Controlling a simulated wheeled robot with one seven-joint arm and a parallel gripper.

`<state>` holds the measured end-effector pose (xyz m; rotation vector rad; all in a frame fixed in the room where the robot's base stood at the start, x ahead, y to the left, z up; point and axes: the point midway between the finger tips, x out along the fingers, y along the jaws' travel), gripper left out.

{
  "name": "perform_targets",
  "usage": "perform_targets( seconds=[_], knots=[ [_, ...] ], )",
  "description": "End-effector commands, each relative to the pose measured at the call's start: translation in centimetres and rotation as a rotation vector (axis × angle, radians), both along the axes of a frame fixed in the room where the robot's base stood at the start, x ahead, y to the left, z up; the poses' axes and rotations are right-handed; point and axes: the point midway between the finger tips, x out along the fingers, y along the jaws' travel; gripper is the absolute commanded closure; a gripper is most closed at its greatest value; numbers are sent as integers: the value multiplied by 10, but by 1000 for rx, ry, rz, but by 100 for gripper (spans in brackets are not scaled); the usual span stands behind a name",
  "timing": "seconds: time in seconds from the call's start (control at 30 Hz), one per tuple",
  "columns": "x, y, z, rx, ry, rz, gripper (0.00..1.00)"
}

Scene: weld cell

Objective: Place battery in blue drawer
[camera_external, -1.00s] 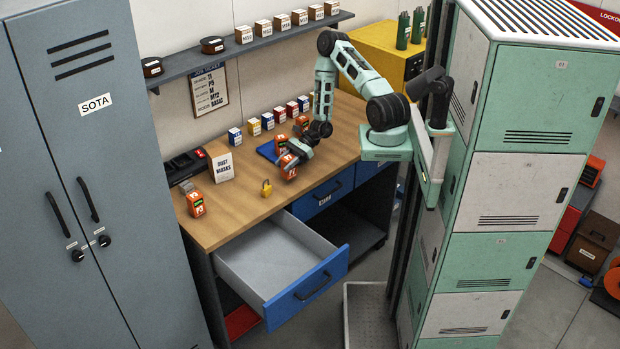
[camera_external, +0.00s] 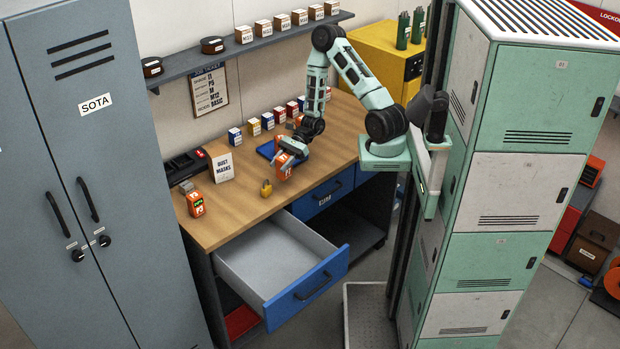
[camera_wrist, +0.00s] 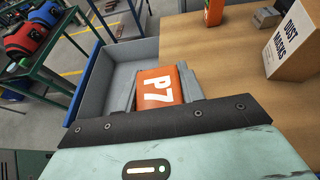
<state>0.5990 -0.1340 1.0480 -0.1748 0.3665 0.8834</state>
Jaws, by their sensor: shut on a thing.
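My gripper (camera_external: 289,161) is shut on an orange battery (camera_external: 284,171) and holds it above the wooden desk, toward its front. In the wrist view the battery (camera_wrist: 159,87) is marked "P7" and sits between the two grey fingers (camera_wrist: 160,90). The blue drawer (camera_external: 268,262) is pulled open at the desk's front, with a grey, empty-looking inside. In the external view the battery is up and right of the drawer. In the wrist view the open drawer (camera_wrist: 105,80) lies behind and left of the battery.
Another orange battery, marked P3 (camera_external: 195,204), stands at the desk's left. A yellow padlock (camera_external: 266,188) sits near the front edge. A second blue drawer (camera_external: 325,194) is shut.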

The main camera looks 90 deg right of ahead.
Motion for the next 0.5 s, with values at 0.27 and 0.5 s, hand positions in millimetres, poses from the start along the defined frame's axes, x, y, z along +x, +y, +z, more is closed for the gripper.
perform_targets(
  seconds=[0.27, 0.5],
  knots=[
    [-5, 114, -56, -1, -1, 276, 95],
    [-33, 204, -93, 0, -2, 495, 95]
  ],
)
